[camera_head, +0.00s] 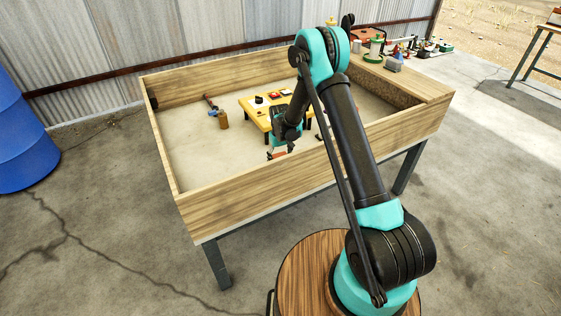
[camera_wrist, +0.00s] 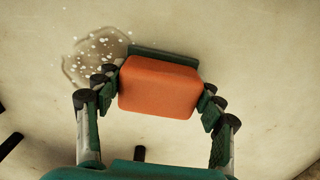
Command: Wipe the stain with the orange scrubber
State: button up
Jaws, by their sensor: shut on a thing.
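My gripper (camera_wrist: 158,92) is shut on the orange scrubber (camera_wrist: 158,87), a block with rounded edges held between the two fingers in the wrist view. The stain (camera_wrist: 88,50) is a wet-looking patch with white specks on the pale surface, just up and left of the scrubber. The scrubber's upper left corner is close to the stain's edge; I cannot tell whether it touches the surface. In the head view my gripper (camera_head: 277,150) is low inside the wooden box table, near its front wall, and the scrubber there is small. The stain is not clear in the head view.
The wooden box table (camera_head: 255,201) has raised walls around a pale floor. A small yellow stand (camera_head: 252,104) with several small items is behind my gripper.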

jog(key=shift+d+r, duration=0.1)
jog(key=shift+r, duration=3.8)
